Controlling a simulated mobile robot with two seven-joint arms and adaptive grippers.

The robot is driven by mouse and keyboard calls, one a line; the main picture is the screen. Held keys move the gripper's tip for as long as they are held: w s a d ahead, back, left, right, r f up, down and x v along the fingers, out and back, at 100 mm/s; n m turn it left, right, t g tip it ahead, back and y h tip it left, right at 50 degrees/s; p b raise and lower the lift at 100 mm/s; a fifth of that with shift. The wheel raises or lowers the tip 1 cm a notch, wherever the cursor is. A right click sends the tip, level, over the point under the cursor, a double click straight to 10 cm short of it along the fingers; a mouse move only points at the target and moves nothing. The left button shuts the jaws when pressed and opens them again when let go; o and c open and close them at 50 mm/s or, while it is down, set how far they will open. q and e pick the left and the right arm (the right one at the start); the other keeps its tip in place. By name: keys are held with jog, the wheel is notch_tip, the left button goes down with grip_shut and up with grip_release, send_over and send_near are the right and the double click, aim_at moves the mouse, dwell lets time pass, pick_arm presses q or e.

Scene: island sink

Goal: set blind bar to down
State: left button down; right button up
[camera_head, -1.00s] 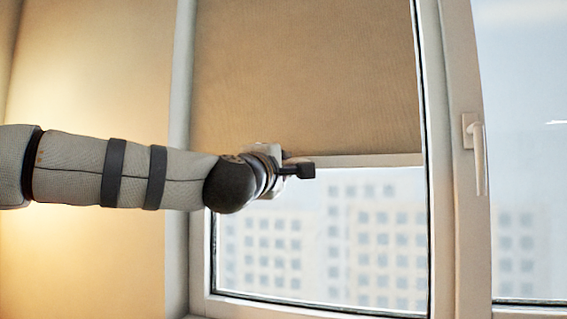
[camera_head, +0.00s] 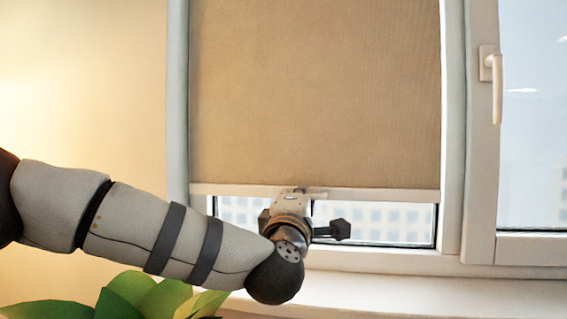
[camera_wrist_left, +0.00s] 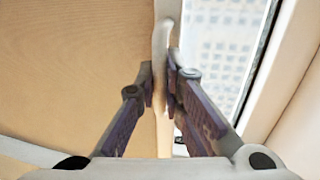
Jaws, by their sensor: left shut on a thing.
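A tan roller blind (camera_head: 315,95) covers most of the window, with a pale blind bar (camera_head: 385,195) along its lower edge. The bar is level and sits a little above the bottom of the window frame, leaving a narrow strip of glass uncovered. My left gripper (camera_head: 302,192) is at the middle of the bar, reaching up to it from below. In the left wrist view, the gripper's fingers (camera_wrist_left: 160,90) are closed on the blind bar (camera_wrist_left: 162,42), with the tan blind (camera_wrist_left: 70,60) to the left and glass to the right. My right gripper is in neither view.
A white window sill (camera_head: 400,292) runs below the window. A green leafy plant (camera_head: 140,296) is at the lower left, under my left arm. A white window handle (camera_head: 496,85) is on the frame at the right. Buildings show outside.

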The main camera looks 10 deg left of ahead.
pick_arm(q)
notch_tip(320, 180, down, 11)
jog(key=shift+r+b, duration=0.1)
jog(key=shift+b, duration=1.05)
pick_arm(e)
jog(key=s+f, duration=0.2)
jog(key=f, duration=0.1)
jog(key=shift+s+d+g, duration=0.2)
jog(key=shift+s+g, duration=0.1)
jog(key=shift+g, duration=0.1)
pick_arm(q)
jog(key=c, duration=1.7)
grip_release()
jog(key=s, duration=0.4)
jog(key=s+f, duration=0.1)
jog(key=s, duration=0.3)
jog(key=s+f, duration=0.1)
jog(key=s, duration=0.2)
jog(key=shift+s+a+f, duration=0.15)
jog(key=shift+s+a, duration=0.05)
jog(key=shift+s, duration=0.2)
